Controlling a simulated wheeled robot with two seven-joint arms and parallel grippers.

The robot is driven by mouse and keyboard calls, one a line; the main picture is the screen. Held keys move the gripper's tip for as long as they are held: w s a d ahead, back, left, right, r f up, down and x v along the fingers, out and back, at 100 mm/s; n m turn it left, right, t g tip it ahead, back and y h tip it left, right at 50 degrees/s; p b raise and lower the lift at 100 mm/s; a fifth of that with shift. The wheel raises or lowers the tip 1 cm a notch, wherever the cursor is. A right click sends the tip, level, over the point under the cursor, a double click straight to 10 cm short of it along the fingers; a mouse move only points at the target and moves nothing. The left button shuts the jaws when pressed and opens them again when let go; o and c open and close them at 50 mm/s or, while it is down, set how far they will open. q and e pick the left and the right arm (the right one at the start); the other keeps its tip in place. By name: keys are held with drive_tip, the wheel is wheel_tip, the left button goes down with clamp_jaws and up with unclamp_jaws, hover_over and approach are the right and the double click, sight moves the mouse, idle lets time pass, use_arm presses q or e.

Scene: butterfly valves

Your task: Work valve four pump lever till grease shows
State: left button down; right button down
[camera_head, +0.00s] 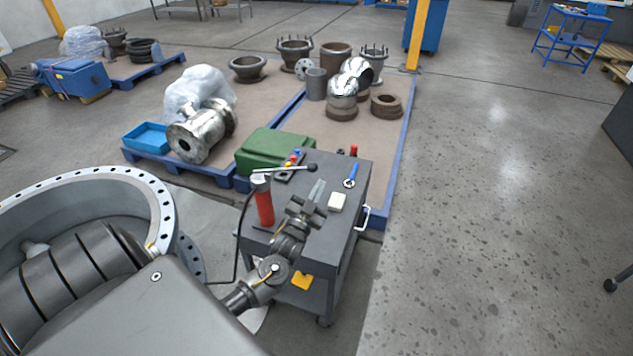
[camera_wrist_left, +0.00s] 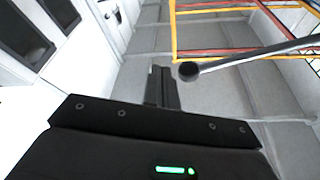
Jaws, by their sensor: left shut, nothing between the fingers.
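A red grease pump (camera_head: 264,207) stands upright on the left side of a grey cart. Its thin lever (camera_head: 285,169) runs level to the right and ends in a black ball knob (camera_head: 312,167). My left gripper (camera_head: 317,190) is over the cart top, shut and empty, a little nearer than the knob. In the left wrist view, the shut fingers (camera_wrist_left: 162,88) are just left of the knob (camera_wrist_left: 188,71), with no clear contact. A black hose runs from the pump toward a large flanged valve body (camera_head: 160,205) at left. No valve number or grease is visible. My right gripper is out of view.
The grey cart top (camera_head: 345,165) carries a blue-handled tool (camera_head: 350,182), a white block (camera_head: 337,202) and small coloured items. A green case (camera_head: 272,150) and pallets with metal fittings are behind.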

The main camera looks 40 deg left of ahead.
use_arm(q)
drive_tip(key=b+v, duration=0.2)
drive_tip(key=v, duration=0.6)
idle(0.6)
